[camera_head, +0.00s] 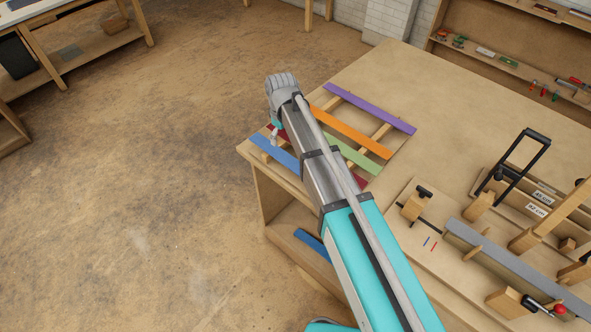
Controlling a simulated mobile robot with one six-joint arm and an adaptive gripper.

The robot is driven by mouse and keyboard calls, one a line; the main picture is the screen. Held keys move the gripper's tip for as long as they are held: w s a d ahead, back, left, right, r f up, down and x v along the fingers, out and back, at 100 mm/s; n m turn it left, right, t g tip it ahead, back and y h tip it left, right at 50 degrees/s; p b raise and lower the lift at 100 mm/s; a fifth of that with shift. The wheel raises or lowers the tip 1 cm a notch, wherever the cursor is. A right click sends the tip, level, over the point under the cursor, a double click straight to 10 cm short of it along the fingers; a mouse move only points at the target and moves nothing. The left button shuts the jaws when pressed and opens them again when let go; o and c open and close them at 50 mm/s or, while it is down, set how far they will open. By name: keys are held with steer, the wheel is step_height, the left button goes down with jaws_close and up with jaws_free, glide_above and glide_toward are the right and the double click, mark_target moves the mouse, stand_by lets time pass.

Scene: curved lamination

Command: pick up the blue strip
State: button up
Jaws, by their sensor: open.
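The blue strip (272,150) lies at the near left corner of the table, across light wooden slats. Its right end is hidden behind my arm. My gripper (274,136) is over the table's left corner, close to the far left part of the blue strip. It is small and partly hidden by my arm, but it is open. I cannot tell whether its fingers touch the strip. A second blue piece (312,243) shows lower down, inside the table's open shelf.
Dark red, green (352,155), orange (350,132) and purple (370,108) strips lie beside the blue one on the slats. To the right stand a clamping jig (515,265) and wooden blocks. The table's middle back (440,110) is clear.

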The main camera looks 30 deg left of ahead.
mark_target(285, 158)
steer(key=shift+f+b, duration=1.3)
steer(key=shift+f, duration=0.25)
steer(key=shift+f, duration=0.15)
steer(key=shift+s+d+f+b, duration=0.1)
steer(key=shift+f+b, duration=1.15)
steer(key=shift+b, duration=0.05)
steer(key=shift+s+d+f+b, duration=0.1)
steer(key=shift+f+b, duration=1.1)
steer(key=shift+b, duration=0.1)
steer(key=shift+f, duration=0.25)
steer(key=c, duration=1.1)
steer(key=shift+o, duration=0.2)
